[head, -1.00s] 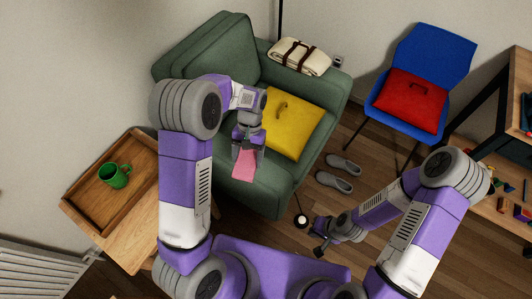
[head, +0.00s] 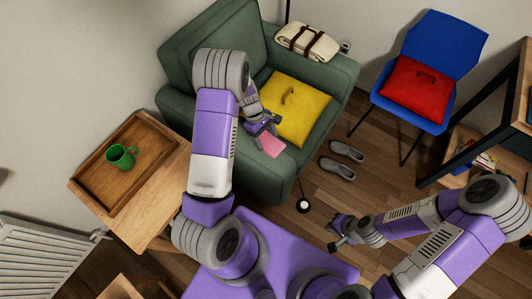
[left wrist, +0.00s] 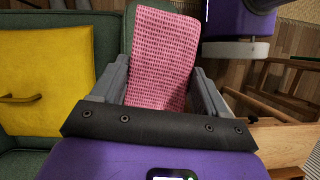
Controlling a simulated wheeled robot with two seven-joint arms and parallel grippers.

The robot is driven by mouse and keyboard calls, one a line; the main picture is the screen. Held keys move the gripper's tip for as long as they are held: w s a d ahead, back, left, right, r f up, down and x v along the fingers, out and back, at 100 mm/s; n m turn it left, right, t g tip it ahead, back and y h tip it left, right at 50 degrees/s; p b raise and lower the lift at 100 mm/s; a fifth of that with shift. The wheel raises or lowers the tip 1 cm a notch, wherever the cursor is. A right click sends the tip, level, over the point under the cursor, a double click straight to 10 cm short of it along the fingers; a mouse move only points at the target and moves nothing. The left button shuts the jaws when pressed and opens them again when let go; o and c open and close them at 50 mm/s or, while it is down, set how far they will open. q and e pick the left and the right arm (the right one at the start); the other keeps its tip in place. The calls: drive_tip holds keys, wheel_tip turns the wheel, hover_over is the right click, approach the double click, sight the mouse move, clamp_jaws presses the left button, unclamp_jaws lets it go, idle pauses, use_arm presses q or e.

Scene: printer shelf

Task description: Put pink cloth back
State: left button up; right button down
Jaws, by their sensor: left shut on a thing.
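The pink cloth (head: 270,145) is held in my left gripper (head: 263,128) above the front part of the green armchair. The left wrist view shows the textured pink cloth (left wrist: 163,55) between the grey fingers of my left gripper (left wrist: 165,88), its far end reaching out past them. My right gripper (head: 338,232) is over the floor, to the right of the armchair and apart from the cloth. It is too small to tell whether its jaws are open.
The green armchair (head: 268,180) holds a yellow cushion (head: 298,112). A side table (head: 160,215) bears a tray with a green mug (head: 121,157). Grey shoes (head: 338,168) lie on the floor. A blue chair (head: 455,45) stands at the right. An open wooden drawer (left wrist: 265,130) shows in the left wrist view.

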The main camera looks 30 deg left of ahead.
use_arm(q)
drive_tip(key=n+b, duration=0.1)
drive_tip(key=b, duration=0.1)
hover_over(266, 155)
drive_tip(key=a, duration=0.1)
drive_tip(key=shift+t, duration=0.3)
wheel_tip(266, 155, down, 7)
drive_tip(key=shift+a+r, duration=0.15)
drive_tip(key=shift+r, duration=0.05)
drive_tip(key=shift+f+b, duration=0.5)
drive_tip(key=shift+f, duration=1.55)
drive_tip(key=shift+f, duration=0.15)
drive_tip(key=o, duration=1)
